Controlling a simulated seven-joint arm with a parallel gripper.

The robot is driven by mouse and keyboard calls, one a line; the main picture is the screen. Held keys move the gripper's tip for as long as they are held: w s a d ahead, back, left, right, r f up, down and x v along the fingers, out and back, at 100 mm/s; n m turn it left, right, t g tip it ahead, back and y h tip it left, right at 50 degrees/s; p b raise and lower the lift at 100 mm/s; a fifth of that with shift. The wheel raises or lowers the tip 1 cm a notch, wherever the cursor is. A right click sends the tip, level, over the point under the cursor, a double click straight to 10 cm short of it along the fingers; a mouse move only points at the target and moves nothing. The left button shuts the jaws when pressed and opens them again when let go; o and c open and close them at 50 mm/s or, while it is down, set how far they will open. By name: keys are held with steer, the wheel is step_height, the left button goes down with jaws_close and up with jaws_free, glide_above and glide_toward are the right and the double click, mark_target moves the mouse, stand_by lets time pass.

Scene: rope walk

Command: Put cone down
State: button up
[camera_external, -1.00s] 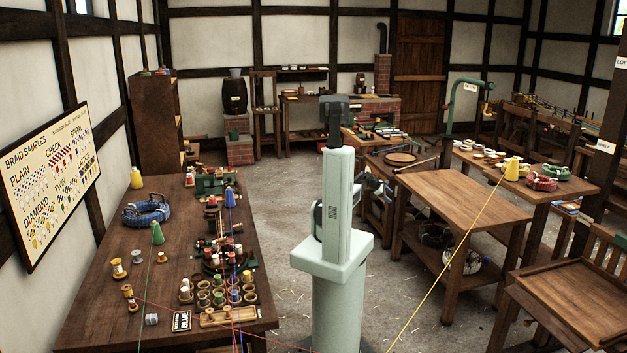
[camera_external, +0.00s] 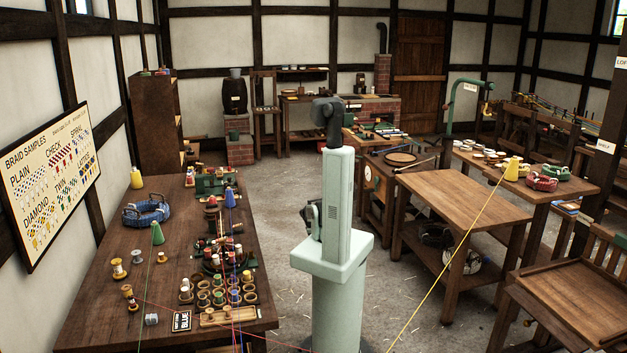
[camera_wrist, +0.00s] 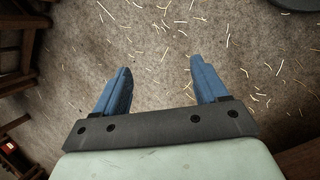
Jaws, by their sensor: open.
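My gripper (camera_wrist: 158,75) is open and empty in the wrist view, its two blue fingers apart over bare floor. In the external view its fingers are hidden by my own column. A green cone (camera_external: 158,233) stands upright on the left table, with a green thread running from it. A blue cone (camera_external: 229,198) stands upright farther back on that table, with a blue thread. A yellow cone (camera_external: 512,170) stands on the right table, with a yellow thread stretched down to the lower middle. My gripper is apart from all three cones.
The near right table (camera_external: 465,195) has a bare top. Straw-strewn floor (camera_external: 280,225) lies open between the tables.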

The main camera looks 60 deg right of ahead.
steer(key=s+a+f+y, duration=0.1)
steer(key=a+f, duration=0.2)
steer(key=a, duration=0.8)
steer(key=s+a+f+g+y, duration=0.1)
steer(key=a+f, duration=0.3)
steer(key=a, duration=0.7)
steer(key=s+a+f+g+y, duration=0.1)
steer(key=a+f, duration=0.2)
steer(key=a, duration=0.8)
steer(key=shift+s+a+f+m, duration=0.2)
steer(key=shift+s+f+m, duration=0.1)
steer(key=shift+m+g, duration=0.3)
steer(key=shift+g, duration=0.5)
steer(key=s+a, duration=0.2)
steer(key=s+a+f, duration=0.1)
steer(key=s+a, duration=0.4)
steer(key=a, duration=0.1)
steer(key=shift+s+a+f, duration=0.15)
steer(key=shift+s, duration=0.05)
